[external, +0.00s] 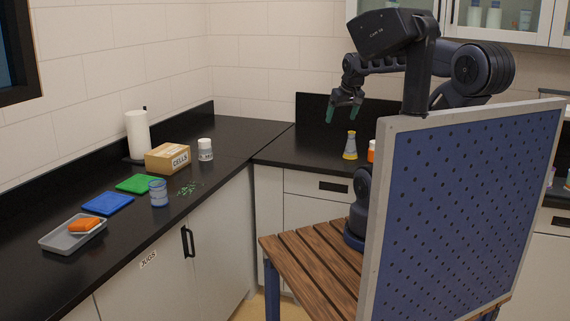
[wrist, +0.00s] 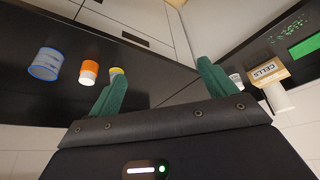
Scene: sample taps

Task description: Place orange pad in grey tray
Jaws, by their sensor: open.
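The orange pad (external: 84,225), with a pale lower edge, lies inside the grey tray (external: 60,241) at the left front of the black counter. The pad and tray are outside the wrist view. My gripper (external: 345,108) is raised near the counter corner, far to the right of the tray. In the wrist view its two green fingers (wrist: 160,85) stand wide apart with nothing between them.
A blue pad (external: 107,204), green pad (external: 137,184), blue-banded jar (external: 158,194), cells box (external: 167,158), white-capped bottle (external: 206,150) and paper roll (external: 138,135) stand along the left counter. A yellow flask (external: 350,147) and orange bottle (external: 371,152) stand below my gripper.

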